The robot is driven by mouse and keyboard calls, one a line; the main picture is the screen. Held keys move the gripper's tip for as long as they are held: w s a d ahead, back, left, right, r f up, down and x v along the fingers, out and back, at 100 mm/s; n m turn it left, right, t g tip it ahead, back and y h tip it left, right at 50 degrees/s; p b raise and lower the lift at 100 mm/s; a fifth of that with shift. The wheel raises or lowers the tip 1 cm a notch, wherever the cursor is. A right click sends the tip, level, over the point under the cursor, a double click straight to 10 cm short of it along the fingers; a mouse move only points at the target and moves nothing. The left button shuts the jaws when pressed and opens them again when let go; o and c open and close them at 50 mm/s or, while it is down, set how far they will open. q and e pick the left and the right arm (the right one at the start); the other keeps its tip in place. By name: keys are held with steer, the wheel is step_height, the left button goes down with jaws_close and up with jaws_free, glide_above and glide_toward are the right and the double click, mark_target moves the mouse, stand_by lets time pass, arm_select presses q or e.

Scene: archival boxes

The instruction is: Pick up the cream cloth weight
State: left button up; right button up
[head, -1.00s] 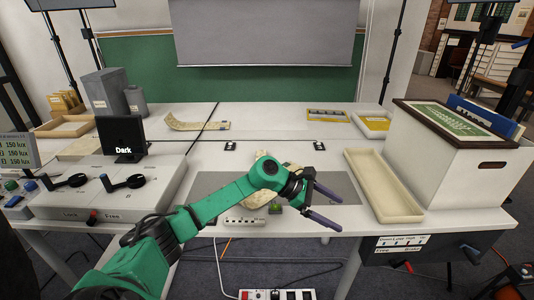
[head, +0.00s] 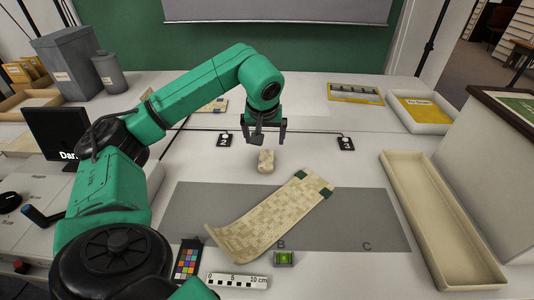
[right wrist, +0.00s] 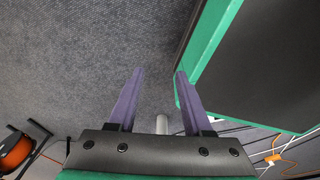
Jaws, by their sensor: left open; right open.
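The cream cloth weight (head: 266,161) is a small block on the white table, just beyond the grey mat. My left gripper (head: 265,132) points down just above and behind it in the head view, open, with its fingers spread and nothing between them. I cannot tell how high it is above the weight. My right gripper (right wrist: 152,98) shows only in the right wrist view, open and empty, with carpet behind it.
A curled cream patterned strip (head: 270,215) with green corners lies across the grey mat (head: 360,220). A colour chart (head: 188,259), a scale bar (head: 237,281) and a small green level (head: 284,259) lie in front. A long cream tray (head: 436,225) stands right, beside a large box (head: 497,160).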

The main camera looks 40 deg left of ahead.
arm_select(q)
glide_toward(266, 160)
steer(key=shift+x, duration=1.2)
steer(key=x, duration=0.6)
steer(key=shift+a+f, duration=0.1)
steer(key=shift+f, duration=0.05)
steer(key=shift+w+f, duration=0.1)
steer(key=shift+f, duration=0.1)
steer(key=shift+r, duration=0.1)
steer(key=c, duration=1.3)
jaws_close()
arm_select(e)
steer(key=shift+s+d+r, duration=0.2)
steer(key=shift+s, duration=0.4)
